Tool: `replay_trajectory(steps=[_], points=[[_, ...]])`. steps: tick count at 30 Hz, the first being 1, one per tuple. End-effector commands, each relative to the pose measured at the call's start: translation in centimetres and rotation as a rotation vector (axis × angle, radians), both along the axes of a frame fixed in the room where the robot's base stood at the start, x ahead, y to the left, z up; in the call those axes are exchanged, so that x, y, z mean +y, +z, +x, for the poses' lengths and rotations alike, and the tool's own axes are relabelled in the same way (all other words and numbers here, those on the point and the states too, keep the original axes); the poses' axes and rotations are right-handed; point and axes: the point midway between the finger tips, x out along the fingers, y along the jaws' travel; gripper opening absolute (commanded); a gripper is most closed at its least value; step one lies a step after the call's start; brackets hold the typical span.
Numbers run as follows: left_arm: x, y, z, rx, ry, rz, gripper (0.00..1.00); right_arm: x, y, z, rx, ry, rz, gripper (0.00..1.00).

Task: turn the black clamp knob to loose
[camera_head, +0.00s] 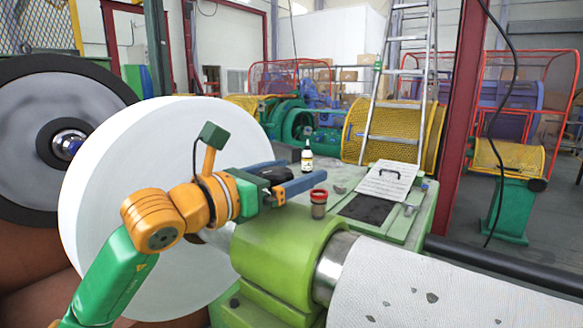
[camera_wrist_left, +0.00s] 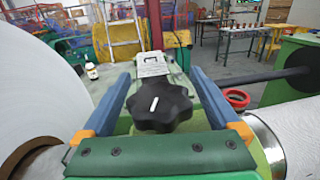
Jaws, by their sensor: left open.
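The black clamp knob (camera_wrist_left: 158,106) is lobed, with a short white line on its face. In the left wrist view the line points nearly straight up the picture, with a slight lean to the right. In the head view the knob (camera_head: 274,174) is partly hidden by my left gripper (camera_head: 302,172). My left gripper is open. In the left wrist view its two blue fingers (camera_wrist_left: 160,76) lie either side of the knob, with gaps visible. My right gripper is in neither view.
A large white disc (camera_head: 110,200) lies left, a pale roller (camera_head: 420,290) lower right.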

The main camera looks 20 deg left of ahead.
Motion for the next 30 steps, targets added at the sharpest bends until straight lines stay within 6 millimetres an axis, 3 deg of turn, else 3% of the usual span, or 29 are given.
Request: replay_trajectory(steps=[2, 11, 18, 27, 28, 30], points=[[0.0, 0.0, 0.0, 0.0, 0.0, 0.0, 0.9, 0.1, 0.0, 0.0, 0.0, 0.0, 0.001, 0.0], [0.0, 0.0, 0.0, 0.0, 0.0, 0.0, 0.1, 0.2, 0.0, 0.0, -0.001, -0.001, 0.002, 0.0], [0.2, -0.3, 0.1, -0.003, 0.117, 0.003, 0.1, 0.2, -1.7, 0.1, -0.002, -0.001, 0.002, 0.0], [0.4, 0.0, 0.2, 0.0, 0.139, -0.001, 0.1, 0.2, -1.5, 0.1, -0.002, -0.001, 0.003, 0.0], [0.4, 0.0, 0.2, 0.0, 0.139, -0.001, 0.74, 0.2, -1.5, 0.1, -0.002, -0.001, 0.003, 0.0], [0.4, 0.0, 0.2, 0.0, 0.139, -0.001, 0.93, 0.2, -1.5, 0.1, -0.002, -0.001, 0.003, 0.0]])
